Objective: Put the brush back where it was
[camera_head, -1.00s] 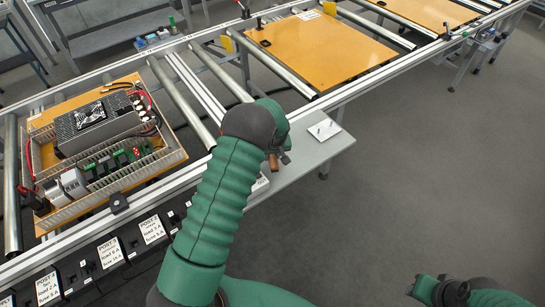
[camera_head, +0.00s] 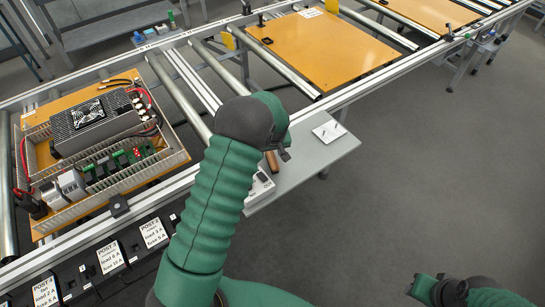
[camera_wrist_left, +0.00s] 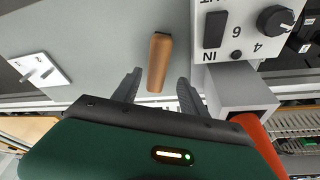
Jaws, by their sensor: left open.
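The brush's brown wooden handle (camera_wrist_left: 160,62) shows in the left wrist view over the grey side shelf (camera_wrist_left: 110,40). Its lower end points toward my left gripper (camera_wrist_left: 158,92), whose two dark fingers are open with nothing clamped between them. I cannot make out the bristles. In the head view a bit of the brown handle (camera_head: 272,161) shows just below my left gripper (camera_head: 282,150), above the shelf (camera_head: 310,165). My right gripper (camera_head: 428,288) is at the bottom right, away from the shelf; its fingers are unclear.
A white box with a knob and switch (camera_wrist_left: 240,75) stands beside the handle; part shows in the head view (camera_head: 260,187). An open wired panel (camera_head: 110,150) sits on the conveyor at left. Floor at right is clear.

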